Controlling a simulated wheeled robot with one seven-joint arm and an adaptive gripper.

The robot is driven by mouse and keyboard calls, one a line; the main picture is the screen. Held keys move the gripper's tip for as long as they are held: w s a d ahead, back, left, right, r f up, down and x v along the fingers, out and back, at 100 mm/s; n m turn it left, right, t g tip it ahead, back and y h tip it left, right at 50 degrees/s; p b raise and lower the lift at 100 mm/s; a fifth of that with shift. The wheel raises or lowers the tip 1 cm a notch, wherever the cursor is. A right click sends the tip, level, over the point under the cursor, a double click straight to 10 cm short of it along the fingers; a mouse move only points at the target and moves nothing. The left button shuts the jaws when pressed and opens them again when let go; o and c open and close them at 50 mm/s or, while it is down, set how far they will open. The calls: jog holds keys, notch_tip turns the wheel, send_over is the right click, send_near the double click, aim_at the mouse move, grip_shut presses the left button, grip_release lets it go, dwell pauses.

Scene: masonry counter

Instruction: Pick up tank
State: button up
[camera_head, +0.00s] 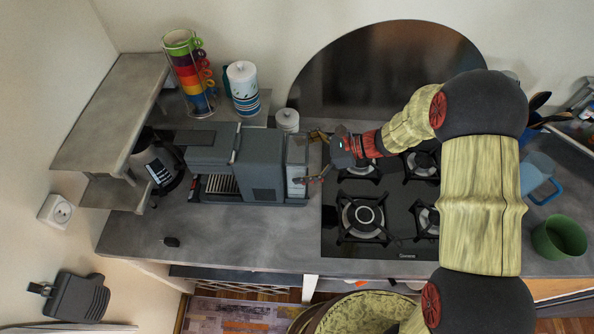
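The coffee machine (245,165) stands on the counter left of the hob. Its tank (297,160) looks like the narrow light-grey section at the machine's right end, still against the body. My gripper (309,158) is just right of the tank and points left at it. Its fingers are spread, one toward the tank's back edge and one toward its front edge. I cannot tell whether either finger touches the tank.
A gas hob (375,215) lies under my arm. A white canister (287,120) stands close behind the tank. A kettle (157,160) is left of the machine, and stacked colourful cups (190,72) are behind it. The counter front (230,235) is mostly clear.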

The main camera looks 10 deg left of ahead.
jog(key=shift+c, duration=1.2)
jog(key=c, duration=1.5)
jog(key=shift+r, duration=0.1)
jog(key=shift+c, duration=0.2)
